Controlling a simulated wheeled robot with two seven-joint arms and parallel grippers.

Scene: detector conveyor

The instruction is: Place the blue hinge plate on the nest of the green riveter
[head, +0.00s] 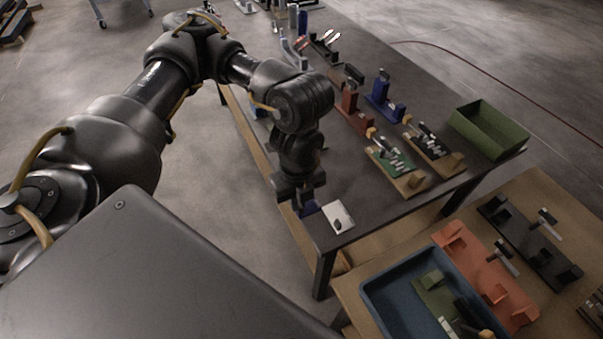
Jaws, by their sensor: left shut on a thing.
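My left gripper (305,203) points down over the near left part of the dark table, close to its edge. It is shut on a small dark blue piece (309,209), which looks like the blue hinge plate and is mostly hidden by the fingers. A white plate (339,217) with a dark mark lies just right of it at the table corner. I cannot pick out the green riveter with certainty; a green fixture on a wooden base (393,163) stands farther along the table. My right gripper is not in view.
The dark table (370,200) also carries a red fixture (349,104), a blue fixture (381,95) and a green bin (489,128). A wooden table at lower right holds a blue tray (385,303), an orange-red fixture (480,262) and a black fixture (530,240).

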